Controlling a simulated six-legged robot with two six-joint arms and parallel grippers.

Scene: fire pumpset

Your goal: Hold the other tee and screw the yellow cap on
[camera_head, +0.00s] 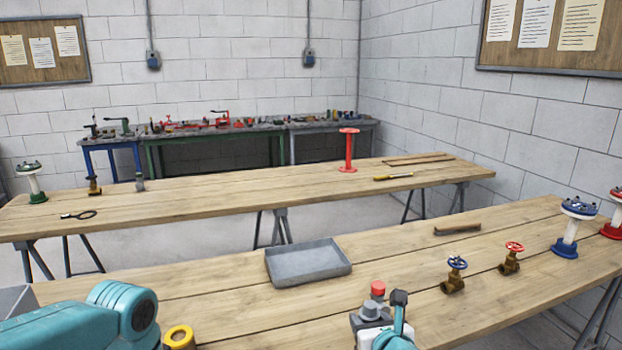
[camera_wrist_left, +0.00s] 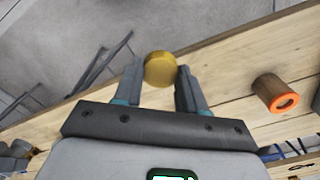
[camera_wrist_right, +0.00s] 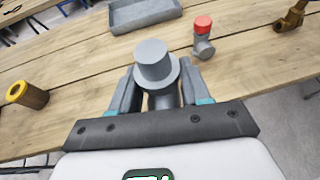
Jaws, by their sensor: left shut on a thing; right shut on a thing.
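My right gripper (camera_wrist_right: 153,92) is shut on a grey tee (camera_wrist_right: 153,62), which stands between its fingers with a round end up. The tee also shows low in the head view (camera_head: 370,309). Another grey tee with a red cap (camera_wrist_right: 203,26) stands on the bench beyond it; its red cap shows in the head view (camera_head: 377,288). My left gripper (camera_wrist_left: 161,82) is shut on the yellow cap (camera_wrist_left: 160,69), a round gold disc at its fingertips, seen against the bench edge and floor. The left gripper and this cap do not show in the head view.
A grey tray (camera_head: 308,262) lies on the near bench. A cylinder with a yellow ring end (camera_head: 180,337) stands by my left arm. Valves with blue (camera_head: 456,263) and red (camera_head: 514,248) handwheels stand at right. The bench between tray and valves is mostly clear.

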